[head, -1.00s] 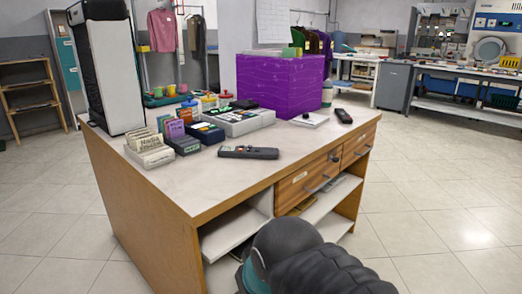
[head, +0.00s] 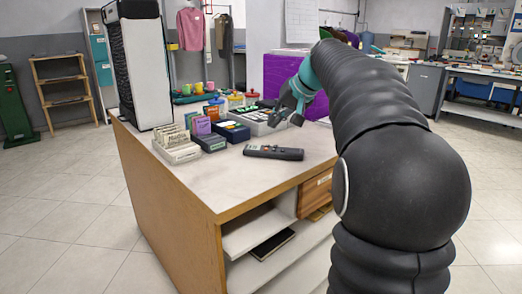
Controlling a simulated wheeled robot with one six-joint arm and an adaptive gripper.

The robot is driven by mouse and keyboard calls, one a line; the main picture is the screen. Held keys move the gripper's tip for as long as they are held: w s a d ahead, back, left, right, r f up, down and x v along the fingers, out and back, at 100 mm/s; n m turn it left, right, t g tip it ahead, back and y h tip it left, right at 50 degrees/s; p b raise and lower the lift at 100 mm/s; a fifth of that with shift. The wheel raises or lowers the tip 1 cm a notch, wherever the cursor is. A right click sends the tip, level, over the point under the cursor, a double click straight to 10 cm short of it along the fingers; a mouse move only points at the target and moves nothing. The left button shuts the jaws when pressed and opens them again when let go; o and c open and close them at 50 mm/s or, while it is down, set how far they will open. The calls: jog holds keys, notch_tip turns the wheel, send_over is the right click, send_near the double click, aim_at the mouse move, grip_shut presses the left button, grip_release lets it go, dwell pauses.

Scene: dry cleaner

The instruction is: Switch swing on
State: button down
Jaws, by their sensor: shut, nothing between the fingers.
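A dark remote control (head: 273,152) with small buttons lies flat on the counter top, near its front edge. A tall white and black tower appliance (head: 140,65) stands upright at the counter's left end. Any swing button or label is too small to read. My gripper (head: 284,121), teal and black, is shut and empty. It appears above the counter, up and slightly right of the remote in the picture, apart from it. My black arm covers the counter's right part.
The counter (head: 195,185) carries card boxes (head: 178,148), a grey keypad device (head: 262,122) and a purple box (head: 284,75), partly hidden by my arm. Open shelves (head: 262,235) are below. The floor (head: 60,210) to the left is clear.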

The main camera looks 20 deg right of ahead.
jog(key=r, duration=0.1)
send_over(285, 150)
jog(key=shift+s+a+t+y, duration=0.1)
jog(key=shift+t+y, duration=0.2)
jog(key=shift+t, duration=0.1)
jog(key=shift+f, duration=0.1)
notch_tip(285, 150, down, 7)
jog(key=shift+r+b, duration=0.1)
jog(key=shift+b, duration=1.1)
jog(key=shift+f+b, duration=0.7)
jog(key=shift+f, duration=0.2)
jog(key=shift+f, duration=0.1)
jog(key=shift+f+b, duration=0.3)
jog(key=shift+b, duration=0.05)
